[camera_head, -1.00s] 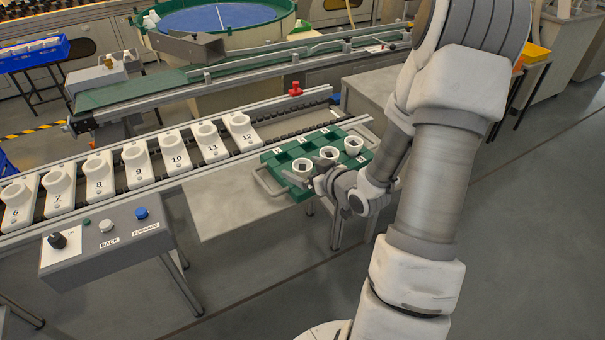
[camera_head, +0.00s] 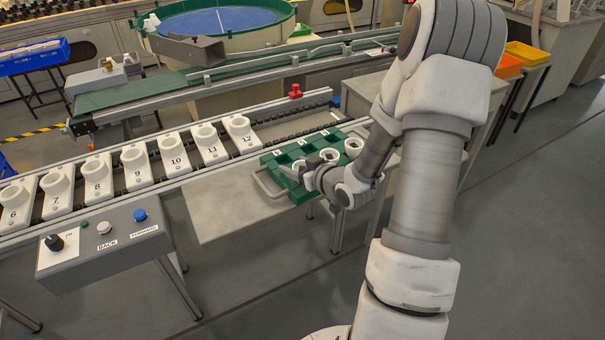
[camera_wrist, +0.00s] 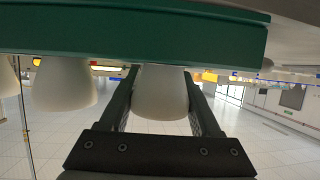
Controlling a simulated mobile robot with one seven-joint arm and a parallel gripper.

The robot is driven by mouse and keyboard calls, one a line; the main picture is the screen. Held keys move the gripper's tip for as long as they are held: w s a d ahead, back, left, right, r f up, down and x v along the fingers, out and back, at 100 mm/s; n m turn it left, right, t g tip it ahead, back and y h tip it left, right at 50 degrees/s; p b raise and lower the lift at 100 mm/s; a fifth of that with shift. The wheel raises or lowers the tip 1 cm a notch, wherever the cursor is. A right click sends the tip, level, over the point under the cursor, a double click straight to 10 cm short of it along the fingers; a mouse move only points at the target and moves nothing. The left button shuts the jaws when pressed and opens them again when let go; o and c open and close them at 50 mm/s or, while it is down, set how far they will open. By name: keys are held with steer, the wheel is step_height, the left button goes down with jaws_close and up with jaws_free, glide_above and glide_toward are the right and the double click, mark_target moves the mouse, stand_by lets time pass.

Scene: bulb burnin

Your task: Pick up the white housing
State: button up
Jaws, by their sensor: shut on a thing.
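Several white cup-shaped housings stand in the green tray (camera_head: 284,158) at the end of the conveyor. In the head view, one white housing (camera_head: 300,164) is at the tray's near left, partly hidden by my gripper (camera_head: 312,178). Two more white housings (camera_head: 330,154) (camera_head: 353,147) are to its right. In the wrist view, which looks upside down, a white housing (camera_wrist: 160,92) sits between the two dark fingers of my gripper (camera_wrist: 160,105), which is shut on it. The housing is still against the green tray (camera_wrist: 130,30). Another white housing (camera_wrist: 64,85) is beside it.
The conveyor to the left carries a row of numbered white holders (camera_head: 170,157). A grey control box (camera_head: 105,240) with a knob and buttons stands in front of it. A metal handle (camera_head: 270,188) sticks out from the tray's left side. The floor at the right is open.

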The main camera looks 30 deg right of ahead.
steer(key=shift+c, duration=0.5)
steer(key=shift+r, duration=0.1)
step_height(320, 180, up, 5)
steer(key=shift+f+p, duration=0.2)
steer(key=shift+p, duration=0.7)
steer(key=s+d+r+p, duration=0.3)
steer(key=s+d+r, duration=0.2)
steer(key=d, duration=0.5)
steer(key=shift+d+r+p, duration=0.2)
steer(key=shift+r+p, duration=0.1)
steer(key=shift+r, duration=0.3)
